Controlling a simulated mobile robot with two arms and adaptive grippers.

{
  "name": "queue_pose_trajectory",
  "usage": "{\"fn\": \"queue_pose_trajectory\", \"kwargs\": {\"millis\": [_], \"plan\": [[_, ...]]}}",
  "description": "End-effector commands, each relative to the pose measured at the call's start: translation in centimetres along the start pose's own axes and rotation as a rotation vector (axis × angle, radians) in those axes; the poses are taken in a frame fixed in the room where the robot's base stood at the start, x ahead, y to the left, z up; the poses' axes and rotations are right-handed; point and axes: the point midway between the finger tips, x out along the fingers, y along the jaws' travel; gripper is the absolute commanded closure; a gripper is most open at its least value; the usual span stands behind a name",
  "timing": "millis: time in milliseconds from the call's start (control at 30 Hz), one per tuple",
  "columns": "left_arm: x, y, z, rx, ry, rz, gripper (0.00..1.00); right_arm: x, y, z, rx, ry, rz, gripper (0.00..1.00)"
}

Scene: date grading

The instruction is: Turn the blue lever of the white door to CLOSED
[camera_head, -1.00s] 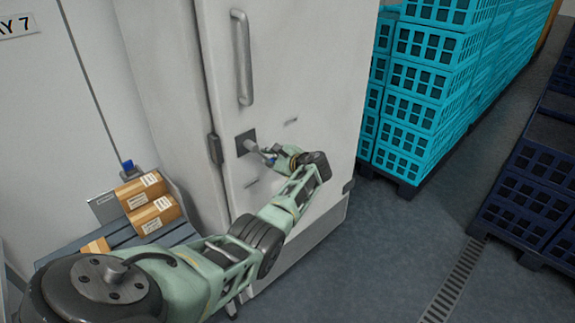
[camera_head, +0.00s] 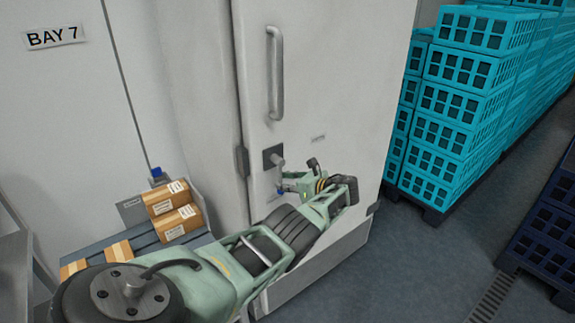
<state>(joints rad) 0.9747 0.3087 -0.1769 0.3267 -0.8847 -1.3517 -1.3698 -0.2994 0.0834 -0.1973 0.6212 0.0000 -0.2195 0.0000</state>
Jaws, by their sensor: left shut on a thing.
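The white door (camera_head: 335,60) stands in the middle of the view, with a dark square lever plate (camera_head: 273,157) and a grey hub on it. My left gripper (camera_head: 283,189) is just below the plate, close to the door face, shut on the lever. Only a small bit of the blue lever (camera_head: 280,191) shows at the fingertips; the rest is hidden by the gripper. The lever appears to point downward from the hub. A small label (camera_head: 318,138) is up and right of the plate, too small to read. My right gripper is not in view.
A long grey handle (camera_head: 275,72) is above the plate. Cartons (camera_head: 172,208) lie on a grey slatted surface at left, near a small blue knob (camera_head: 156,173). Turquoise crates (camera_head: 455,110) are stacked at right, dark crates (camera_head: 548,225) farther right. Floor between is clear.

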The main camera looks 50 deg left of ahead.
Motion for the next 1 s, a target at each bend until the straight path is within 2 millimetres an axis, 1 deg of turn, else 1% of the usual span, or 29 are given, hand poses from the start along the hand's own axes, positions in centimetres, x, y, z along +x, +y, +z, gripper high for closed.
{"fn": "queue_pose_trajectory", "kwargs": {"millis": [33, 500, 533, 633, 667, 900, 1000], "plan": [[0.35, 0.41, -0.01, 0.013, -0.006, 0.012, 1.00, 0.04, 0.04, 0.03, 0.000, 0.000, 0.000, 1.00], [0.55, 0.88, -0.26, 0.030, -0.006, 0.026, 1.00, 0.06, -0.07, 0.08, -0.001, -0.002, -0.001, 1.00], [0.56, 0.90, -0.28, 0.030, -0.006, 0.026, 0.83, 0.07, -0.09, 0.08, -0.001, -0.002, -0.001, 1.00], [0.57, 0.91, -0.31, 0.029, -0.006, 0.026, 0.74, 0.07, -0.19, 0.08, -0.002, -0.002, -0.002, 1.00], [0.56, 0.89, -0.30, 0.029, -0.006, 0.025, 0.73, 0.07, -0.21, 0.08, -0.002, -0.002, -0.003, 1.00], [0.39, 0.68, -0.21, 0.024, -0.005, 0.021, 0.73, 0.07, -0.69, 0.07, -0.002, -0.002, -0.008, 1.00], [0.18, 0.59, -0.20, 0.023, -0.005, 0.018, 0.73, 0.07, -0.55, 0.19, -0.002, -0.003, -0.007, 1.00]]}}
